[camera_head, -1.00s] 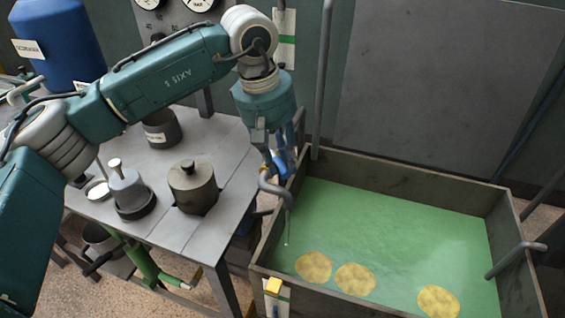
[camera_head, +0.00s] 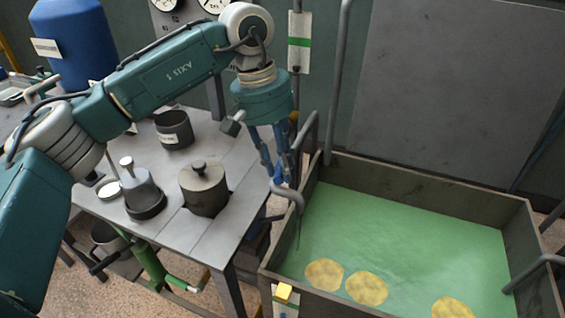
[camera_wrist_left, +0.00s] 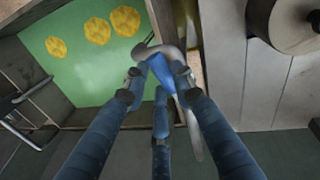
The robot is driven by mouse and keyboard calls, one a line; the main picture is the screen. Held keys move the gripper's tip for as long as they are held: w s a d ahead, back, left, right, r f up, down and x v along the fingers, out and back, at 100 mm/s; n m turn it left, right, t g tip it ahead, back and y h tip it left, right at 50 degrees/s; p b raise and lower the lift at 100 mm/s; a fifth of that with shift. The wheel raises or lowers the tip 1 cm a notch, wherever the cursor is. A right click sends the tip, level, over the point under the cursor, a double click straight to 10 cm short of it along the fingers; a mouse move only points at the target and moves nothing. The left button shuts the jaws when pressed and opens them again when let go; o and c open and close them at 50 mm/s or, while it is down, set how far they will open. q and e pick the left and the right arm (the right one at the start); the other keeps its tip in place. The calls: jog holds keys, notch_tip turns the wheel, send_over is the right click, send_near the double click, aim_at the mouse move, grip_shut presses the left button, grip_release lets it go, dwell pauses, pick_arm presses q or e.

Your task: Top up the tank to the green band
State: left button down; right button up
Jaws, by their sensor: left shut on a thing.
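The tank (camera_head: 420,172) is an open dark box holding green liquid (camera_head: 410,230) with several yellow round patches floating near its front. A grey bent spout (camera_head: 292,192) reaches over its left edge; a thin line hangs below it, and I cannot tell if liquid runs. My left gripper (camera_head: 276,178) is at the spout's base. In the left wrist view its fingers are shut on a blue handle (camera_wrist_left: 162,74) beside the spout. My right gripper is not in view.
A grey metal table (camera_head: 160,225) stands left of the tank, bearing a lidded pot (camera_head: 204,190), a bell-shaped weight (camera_head: 142,188) and a dark cup (camera_head: 174,130). A blue drum (camera_head: 75,45) stands behind. A green-banded plate (camera_head: 300,42) is on the wall. Another pipe reaches in at right.

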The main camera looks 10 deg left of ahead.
pick_arm(q)
jog(key=shift+r, duration=0.1)
jog(key=c, duration=1.4)
grip_release()
notch_tip(320, 180, up, 12)
jog(key=a, duration=0.2)
jog(key=shift+a, duration=0.2)
